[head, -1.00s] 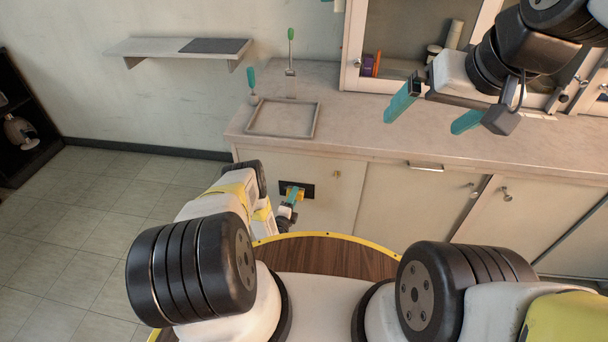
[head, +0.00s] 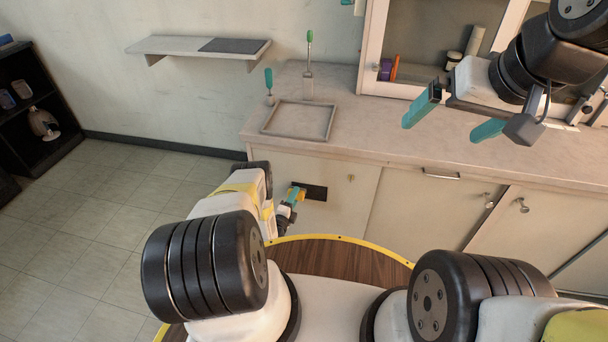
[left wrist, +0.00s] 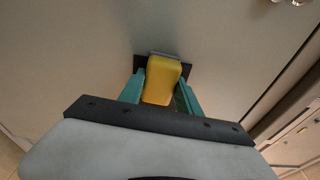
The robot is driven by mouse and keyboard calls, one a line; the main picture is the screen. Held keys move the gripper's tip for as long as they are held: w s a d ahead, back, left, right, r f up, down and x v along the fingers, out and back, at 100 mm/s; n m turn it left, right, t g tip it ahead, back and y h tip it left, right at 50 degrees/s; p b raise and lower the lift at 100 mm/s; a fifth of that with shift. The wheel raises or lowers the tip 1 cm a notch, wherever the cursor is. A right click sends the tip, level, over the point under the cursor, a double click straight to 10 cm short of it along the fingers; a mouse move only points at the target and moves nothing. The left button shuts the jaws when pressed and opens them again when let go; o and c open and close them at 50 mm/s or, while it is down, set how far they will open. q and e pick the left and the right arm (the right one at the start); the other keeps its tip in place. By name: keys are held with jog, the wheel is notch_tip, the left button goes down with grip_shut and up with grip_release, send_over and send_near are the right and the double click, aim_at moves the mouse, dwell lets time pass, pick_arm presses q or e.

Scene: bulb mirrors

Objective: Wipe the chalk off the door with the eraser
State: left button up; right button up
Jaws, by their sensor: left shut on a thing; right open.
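My left gripper (head: 290,202) is shut on the yellow eraser (left wrist: 162,80), which has a grey pad on its far side. The eraser is at the front of the pale left cabinet door (head: 335,172), at the left part of a dark rectangular patch (head: 316,192). The patch also shows in the left wrist view, partly hidden behind the eraser and the teal fingers. The pad is close to the door; whether it touches I cannot tell. I cannot make out separate chalk marks. My right gripper (head: 442,131) is open and empty above the counter at the right.
The counter (head: 400,128) holds an empty tray (head: 331,122) and two green-handled tools. A door knob (head: 351,178) is right of the patch. A glass-fronted cabinet (head: 366,50) stands on the counter. A wall shelf (head: 168,45) and clear floor (head: 110,190) are at the left.

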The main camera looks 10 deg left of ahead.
pick_arm(q)
jog(key=shift+r, duration=0.1)
jog(key=shift+s+a, duration=0.1)
jog(key=shift+s, duration=2.85)
jog(key=s, duration=0.3)
jog(key=shift+w, duration=0.15)
jog(key=w, duration=0.6)
jog(key=shift+w, duration=0.3)
jog(key=shift+w, duration=1)
